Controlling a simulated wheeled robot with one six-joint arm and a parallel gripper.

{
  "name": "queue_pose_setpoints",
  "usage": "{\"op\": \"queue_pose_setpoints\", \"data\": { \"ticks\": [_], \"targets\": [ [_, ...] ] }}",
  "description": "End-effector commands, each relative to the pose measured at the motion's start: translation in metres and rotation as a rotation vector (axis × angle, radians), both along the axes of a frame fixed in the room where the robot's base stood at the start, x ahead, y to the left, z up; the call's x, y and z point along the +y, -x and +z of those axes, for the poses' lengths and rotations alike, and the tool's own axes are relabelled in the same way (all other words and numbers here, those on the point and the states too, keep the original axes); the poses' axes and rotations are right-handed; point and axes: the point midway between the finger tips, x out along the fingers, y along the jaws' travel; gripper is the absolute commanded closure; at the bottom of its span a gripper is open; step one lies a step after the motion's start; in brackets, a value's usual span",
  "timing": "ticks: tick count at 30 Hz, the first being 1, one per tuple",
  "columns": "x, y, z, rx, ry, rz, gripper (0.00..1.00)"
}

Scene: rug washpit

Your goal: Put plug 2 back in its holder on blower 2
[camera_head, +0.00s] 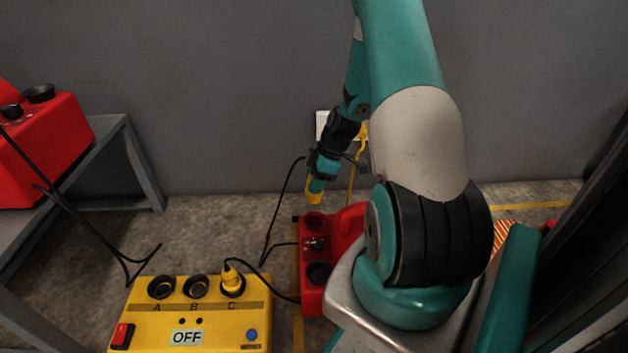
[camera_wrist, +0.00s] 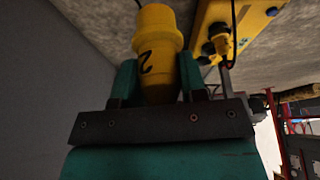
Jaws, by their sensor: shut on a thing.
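My gripper (camera_head: 317,184) is shut on a yellow plug (camera_head: 313,198). In the wrist view the plug (camera_wrist: 157,45) carries a dark "2" and sits between the two teal fingers (camera_wrist: 158,82). A red blower (camera_head: 312,292) stands on the floor below, partly hidden by my arm. The plug hangs just above the recess end, apart from the blower as far as I can tell. I see no number on this blower.
A yellow power box (camera_head: 225,313) shows "OFF", with sockets A, B and C; another yellow plug (camera_head: 232,280) sits in C. A second red blower (camera_head: 42,150) stands on a grey bench (camera_head: 140,165) at left. Black cables cross the floor. The grey wall is close behind.

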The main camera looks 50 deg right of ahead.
Motion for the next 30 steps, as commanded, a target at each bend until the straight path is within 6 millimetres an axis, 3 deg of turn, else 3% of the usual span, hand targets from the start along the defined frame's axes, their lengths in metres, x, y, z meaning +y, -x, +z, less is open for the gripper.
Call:
{"op": "queue_pose_setpoints", "data": {
  "ticks": [21, 30],
  "targets": [
    [-0.001, 0.001, -0.072, 0.001, 0.001, -0.005, 0.87],
    [-0.001, 0.001, -0.065, 0.001, 0.001, -0.005, 0.87]
  ]
}}
